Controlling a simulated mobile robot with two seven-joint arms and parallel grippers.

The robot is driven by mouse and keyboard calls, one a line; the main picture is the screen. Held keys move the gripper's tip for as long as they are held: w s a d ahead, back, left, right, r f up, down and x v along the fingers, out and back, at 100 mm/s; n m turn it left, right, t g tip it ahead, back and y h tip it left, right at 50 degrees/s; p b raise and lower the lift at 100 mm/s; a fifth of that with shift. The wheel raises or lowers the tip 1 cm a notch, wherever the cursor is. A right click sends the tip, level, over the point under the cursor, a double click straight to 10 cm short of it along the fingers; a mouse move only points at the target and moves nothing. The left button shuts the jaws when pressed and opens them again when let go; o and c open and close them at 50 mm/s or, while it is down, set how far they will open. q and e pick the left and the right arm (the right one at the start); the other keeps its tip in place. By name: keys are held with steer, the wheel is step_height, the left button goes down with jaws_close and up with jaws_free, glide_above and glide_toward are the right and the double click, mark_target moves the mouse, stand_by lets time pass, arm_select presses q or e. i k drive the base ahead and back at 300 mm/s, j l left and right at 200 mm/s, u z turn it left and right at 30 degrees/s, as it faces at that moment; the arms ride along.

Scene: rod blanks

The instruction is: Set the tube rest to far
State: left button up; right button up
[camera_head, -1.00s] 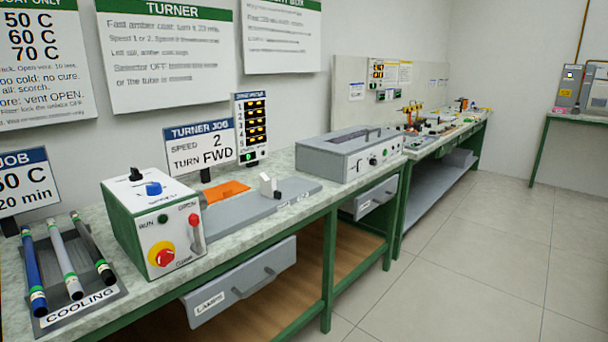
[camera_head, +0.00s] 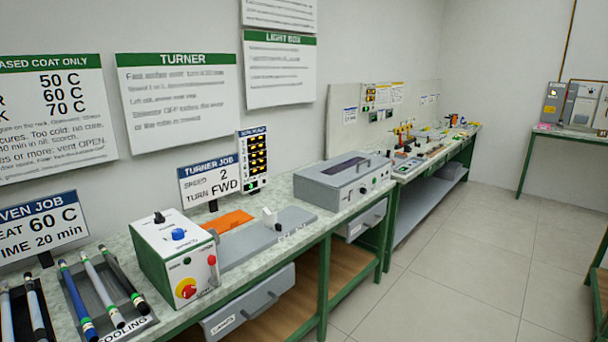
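The tube rest looks to be the small white block (camera_head: 269,216) standing on the grey flat bed (camera_head: 255,239) to the right of the turner. I cannot read any position marks on it. The turner (camera_head: 172,259) is a green and white box with a black knob, a blue knob, a red lever and a red and yellow button. Neither of my grippers is in view.
The cooling tray (camera_head: 98,297) with several tubes is at the lower left. A grey light box (camera_head: 343,183) stands farther right on the bench. A grey drawer (camera_head: 248,301) sticks out below the bench. The tiled floor (camera_head: 440,270) to the right is clear.

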mark_target(270, 219)
steer(key=i+l+u, duration=0.1)
steer(key=i+l, duration=0.25)
steer(key=i+l+u, duration=0.1)
steer(key=i+l, duration=0.3)
steer(key=i+l+u, duration=0.1)
steer(key=i+l, duration=0.6)
steer(key=l, duration=0.15)
steer(key=i+l+u, duration=0.15)
steer(key=i+l, duration=0.2)
steer(key=i+l+u, duration=0.1)
steer(key=i+l, duration=0.2)
steer(key=l, duration=0.3)
